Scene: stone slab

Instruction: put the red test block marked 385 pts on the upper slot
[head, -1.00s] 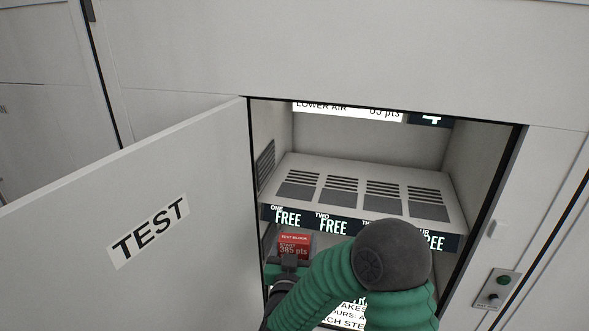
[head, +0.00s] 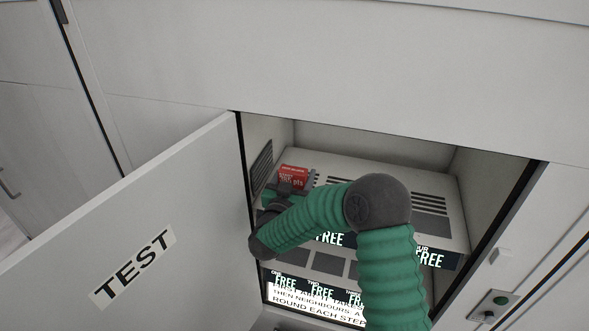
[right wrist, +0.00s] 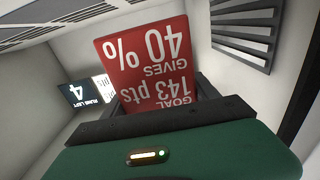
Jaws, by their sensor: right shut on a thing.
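The red test block (head: 293,174) is at the left end of the upper shelf (head: 395,180) inside the open cabinet. Its label reads "pts" in the head view, with the number partly unclear. My right gripper (head: 290,187) is shut on the block from the front. In the right wrist view the red block (right wrist: 148,68) stands in the jaws (right wrist: 155,112), showing upside-down text "GIVES 40%" and "GOAL 143 pts". I cannot tell whether the block touches the shelf. My right arm hides part of the shelf front. My left gripper is not in view.
The open door marked TEST (head: 132,267) stands to the left. A vent (head: 262,167) is on the cabinet's left wall, close to the gripper. A lower shelf with FREE labels (head: 322,289) lies beneath. A button panel (head: 492,308) is at right.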

